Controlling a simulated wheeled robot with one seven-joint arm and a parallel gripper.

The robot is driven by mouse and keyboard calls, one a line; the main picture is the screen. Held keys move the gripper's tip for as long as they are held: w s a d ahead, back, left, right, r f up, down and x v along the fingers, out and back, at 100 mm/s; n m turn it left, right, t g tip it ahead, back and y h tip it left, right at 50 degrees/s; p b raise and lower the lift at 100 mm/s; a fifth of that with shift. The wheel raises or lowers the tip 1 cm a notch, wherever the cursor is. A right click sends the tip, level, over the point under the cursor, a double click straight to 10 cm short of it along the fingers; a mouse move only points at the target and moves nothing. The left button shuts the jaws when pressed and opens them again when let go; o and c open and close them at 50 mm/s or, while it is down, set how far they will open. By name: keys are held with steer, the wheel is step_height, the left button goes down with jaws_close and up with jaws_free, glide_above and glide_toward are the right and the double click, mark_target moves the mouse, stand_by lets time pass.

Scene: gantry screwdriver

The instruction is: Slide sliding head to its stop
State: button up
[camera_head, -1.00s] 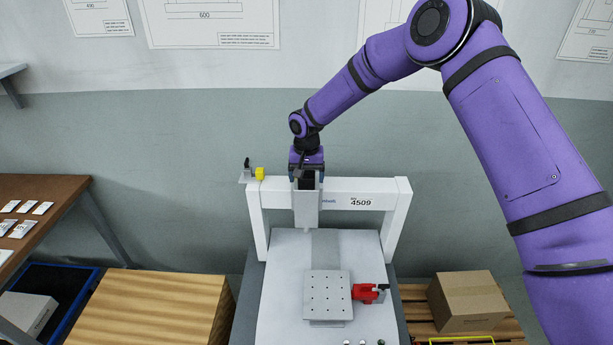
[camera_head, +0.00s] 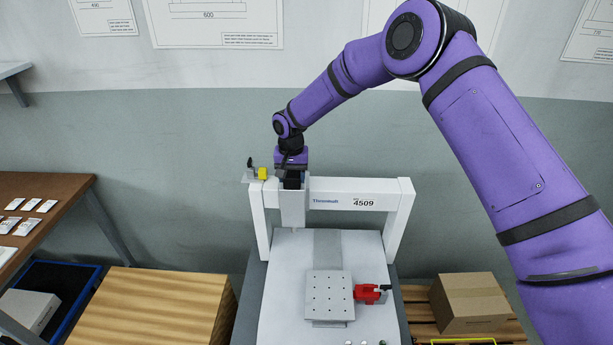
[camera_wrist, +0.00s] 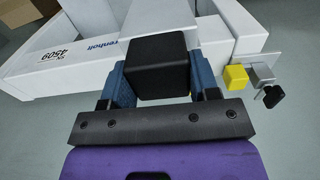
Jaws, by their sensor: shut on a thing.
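The sliding head (camera_head: 293,208) is a pale grey block on the white gantry beam (camera_head: 350,194), near the beam's left end. A black block (camera_wrist: 158,66) tops the head in the wrist view. My gripper (camera_wrist: 160,84) has its blue fingers on both sides of this black block and is shut on it. In the head view my gripper (camera_head: 292,174) sits over the head from above. The yellow stop (camera_head: 263,174), on a metal bracket at the beam's left end, also shows in the wrist view (camera_wrist: 235,77). A gap shows between the head and the yellow stop.
Below the gantry, a perforated grey plate (camera_head: 330,297) and a red clamp (camera_head: 367,293) sit on the machine's bed. A wooden box (camera_head: 155,310) stands to the left and a cardboard box (camera_head: 470,302) to the right. A black knob (camera_wrist: 272,96) projects from the stop's bracket.

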steer(key=a, duration=0.4)
steer(key=shift+a+r, duration=0.1)
steer(key=shift+a, duration=0.15)
steer(key=o, duration=1.3)
steer(key=shift+a, duration=0.15)
step_height(320, 180, up, 11)
steer(key=shift+f, duration=0.15)
